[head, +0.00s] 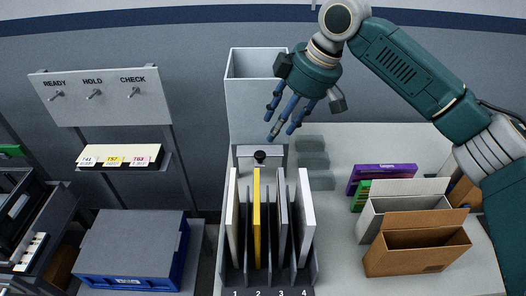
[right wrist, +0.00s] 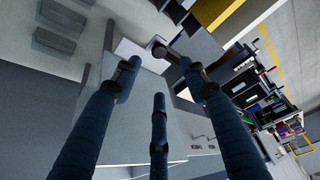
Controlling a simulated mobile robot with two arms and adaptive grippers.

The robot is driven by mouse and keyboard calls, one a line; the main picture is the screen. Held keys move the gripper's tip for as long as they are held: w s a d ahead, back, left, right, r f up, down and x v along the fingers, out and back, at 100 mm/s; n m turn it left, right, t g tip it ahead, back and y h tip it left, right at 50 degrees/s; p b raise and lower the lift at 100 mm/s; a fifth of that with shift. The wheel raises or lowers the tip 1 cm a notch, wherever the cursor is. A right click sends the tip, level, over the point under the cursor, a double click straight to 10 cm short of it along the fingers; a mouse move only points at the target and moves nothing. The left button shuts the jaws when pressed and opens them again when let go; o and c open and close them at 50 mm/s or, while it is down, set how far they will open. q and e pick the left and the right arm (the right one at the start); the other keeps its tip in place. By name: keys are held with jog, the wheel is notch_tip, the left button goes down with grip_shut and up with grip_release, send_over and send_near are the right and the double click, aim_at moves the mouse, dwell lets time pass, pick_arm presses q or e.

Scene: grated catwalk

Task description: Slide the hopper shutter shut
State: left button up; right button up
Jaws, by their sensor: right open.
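The hopper (head: 240,115) is a tall grey box with an open top, standing against the back wall. A pale shutter plate (head: 245,165) with a black knob (head: 260,157) shows at its lower front, just behind the upright panels. How far the shutter stands open cannot be told. My right gripper (head: 283,128) hangs in front of the hopper's right side, above and slightly right of the knob. Its blue fingers are spread and empty, apart from the knob. In the right wrist view the open fingers (right wrist: 160,85) point toward the pale plate and a dark round knob (right wrist: 158,48).
Upright panels (head: 256,215) in numbered slots stand directly in front of the shutter. Open boxes (head: 418,250) and a purple box (head: 372,178) stand at right. A blue crate (head: 130,285) with a grey top and a READY/HOLD/CHECK board (head: 100,108) are at left.

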aim_at(261, 154)
jog(key=p+x, duration=0.2)
jog(key=x, duration=0.9)
jog(key=shift+p, duration=0.35)
jog(key=shift+c, duration=0.3)
